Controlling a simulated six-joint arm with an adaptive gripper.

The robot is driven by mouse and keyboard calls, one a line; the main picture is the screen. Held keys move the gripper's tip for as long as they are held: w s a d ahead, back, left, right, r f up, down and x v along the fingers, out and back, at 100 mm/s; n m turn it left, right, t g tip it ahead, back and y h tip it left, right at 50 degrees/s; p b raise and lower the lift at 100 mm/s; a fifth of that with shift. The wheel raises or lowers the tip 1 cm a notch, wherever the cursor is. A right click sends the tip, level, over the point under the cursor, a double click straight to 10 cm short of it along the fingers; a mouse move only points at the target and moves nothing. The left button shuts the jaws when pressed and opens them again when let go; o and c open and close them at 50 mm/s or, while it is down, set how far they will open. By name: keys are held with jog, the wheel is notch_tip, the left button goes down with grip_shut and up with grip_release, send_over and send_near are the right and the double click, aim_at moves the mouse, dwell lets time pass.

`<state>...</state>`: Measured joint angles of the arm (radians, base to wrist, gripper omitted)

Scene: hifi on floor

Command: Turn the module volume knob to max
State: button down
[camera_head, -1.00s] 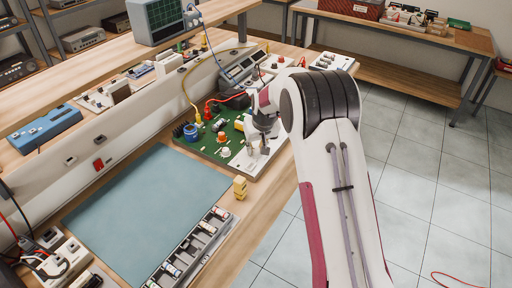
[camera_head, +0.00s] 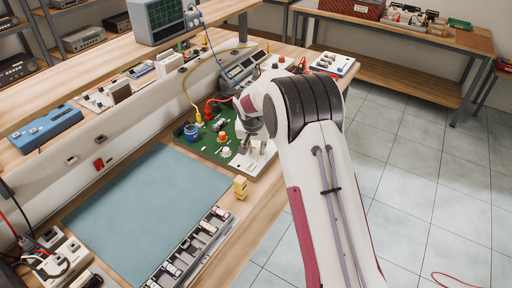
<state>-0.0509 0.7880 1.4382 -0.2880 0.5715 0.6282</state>
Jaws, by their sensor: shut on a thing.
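The module is a green circuit board (camera_head: 209,143) with a white panel (camera_head: 252,162) at its right end, on the wooden bench. My gripper (camera_head: 244,149) points down over the white panel, with its fingertips low at the panel. It is shut on what appears to be the volume knob. The knob is hidden by the fingers and wrist, so its angle cannot be read. An orange-and-white round part (camera_head: 224,152) and a blue round part (camera_head: 191,132) stand on the board, left of my gripper.
A small yellow block (camera_head: 240,187) stands in front of the module. A blue-green mat (camera_head: 140,206) and a tray of small parts (camera_head: 190,250) lie nearer. A meter (camera_head: 238,72) and yellow and red leads are behind.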

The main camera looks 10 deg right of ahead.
jog(key=shift+a+m+g+h, duration=0.1)
jog(key=shift+m+g+h, duration=0.45)
jog(key=shift+m, duration=1.45)
jog(key=shift+m+g+h, duration=0.35)
jog(key=shift+m+h, duration=0.3)
jog(key=shift+m, duration=1.05)
jog(key=c, duration=1.8)
grip_release()
jog(key=shift+r, duration=0.15)
jog(key=shift+a+r, duration=0.25)
jog(key=shift+r, duration=0.25)
jog(key=s+a, duration=0.2)
jog(key=a, duration=0.1)
jog(key=s+a, duration=0.2)
jog(key=a, duration=0.2)
jog(key=s+a, duration=0.2)
jog(key=a, duration=0.1)
jog(key=shift+a+f, duration=0.1)
jog(key=shift+a, duration=0.1)
